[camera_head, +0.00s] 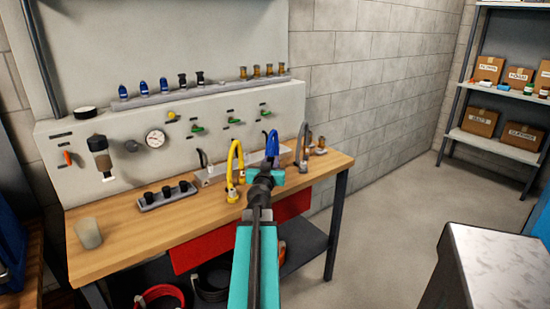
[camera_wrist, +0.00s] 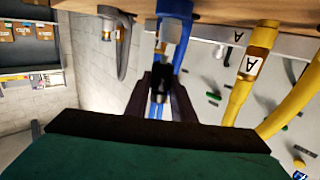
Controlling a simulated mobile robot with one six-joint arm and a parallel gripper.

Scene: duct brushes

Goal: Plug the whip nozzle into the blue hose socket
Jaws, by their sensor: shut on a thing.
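My gripper (camera_head: 264,180) is over the front right of the wooden bench, just below the blue hose in the picture. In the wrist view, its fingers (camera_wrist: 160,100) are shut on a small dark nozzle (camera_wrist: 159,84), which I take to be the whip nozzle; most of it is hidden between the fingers. The blue hose (camera_head: 271,143) arches up from a grey rail at the bench's back. In the wrist view, the blue hose (camera_wrist: 184,50) and its end with a metal-looking collar (camera_wrist: 171,31) are close ahead of the nozzle. I cannot tell whether they touch.
A yellow hose (camera_head: 232,165) stands left of the blue one, and a grey hose (camera_head: 300,142) right. A dark tray (camera_head: 152,206) with black pieces and a cup (camera_head: 88,232) are on the bench's left. A ledge (camera_head: 215,88) behind holds several nozzles.

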